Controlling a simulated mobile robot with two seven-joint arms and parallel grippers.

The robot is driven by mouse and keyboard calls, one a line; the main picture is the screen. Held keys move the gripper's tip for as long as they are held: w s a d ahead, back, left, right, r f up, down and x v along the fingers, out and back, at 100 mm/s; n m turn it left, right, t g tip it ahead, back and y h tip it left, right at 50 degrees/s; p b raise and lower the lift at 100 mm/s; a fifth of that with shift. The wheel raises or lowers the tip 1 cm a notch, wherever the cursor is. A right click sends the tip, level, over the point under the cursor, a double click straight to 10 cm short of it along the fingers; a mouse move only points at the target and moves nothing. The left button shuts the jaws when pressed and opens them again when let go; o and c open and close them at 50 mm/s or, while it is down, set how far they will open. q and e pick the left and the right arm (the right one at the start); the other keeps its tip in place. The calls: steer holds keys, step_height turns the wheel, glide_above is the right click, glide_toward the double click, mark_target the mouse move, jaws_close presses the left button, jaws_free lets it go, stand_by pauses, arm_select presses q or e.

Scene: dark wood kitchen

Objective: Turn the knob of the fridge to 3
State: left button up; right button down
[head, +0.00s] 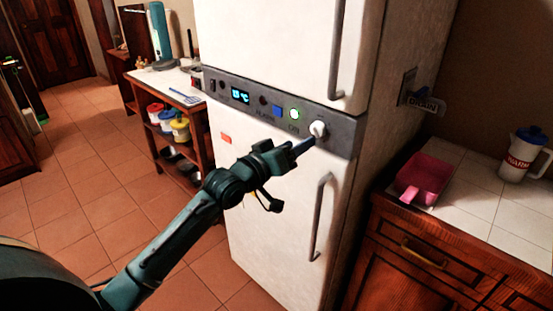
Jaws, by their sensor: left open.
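The white fridge (262,188) stands in the middle of the head view, with a grey control panel (226,92) across it between the upper and lower doors. The white knob (318,129) is at the panel's right end, beside a green light (295,114) and a blue button (278,111). My left gripper (309,143) is open, with its fingertips just below and left of the knob. I cannot tell whether a finger touches it. The knob's markings and setting are too small to read. My right gripper is not in view.
Two vertical door handles, upper (338,50) and lower (319,217), stick out near the knob. A counter on the right holds a pink scoop-like container (423,177) and a white jug (522,156). A wooden shelf (178,147) stands left. The tiled floor further left is clear.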

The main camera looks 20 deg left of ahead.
arm_select(q)
steer(key=v, duration=0.6)
steer(key=shift+s+b, duration=0.3)
steer(key=shift+b, duration=0.1)
steer(key=s+d+f+m+g+y, duration=0.15)
steer(key=s+f, duration=0.25)
steer(key=f, duration=0.5)
steer(key=s+d+f+g+y, duration=0.15)
steer(key=s+f, duration=0.25)
steer(key=f, duration=0.5)
steer(key=s+d+f+m+g, duration=0.3)
steer(key=s+d+f, duration=0.2)
steer(key=s+f, duration=0.7)
steer(key=s, duration=0.2)
steer(key=shift+s+f+g, duration=0.25)
steer(key=shift+s+g, duration=0.05)
steer(key=shift+s, duration=0.05)
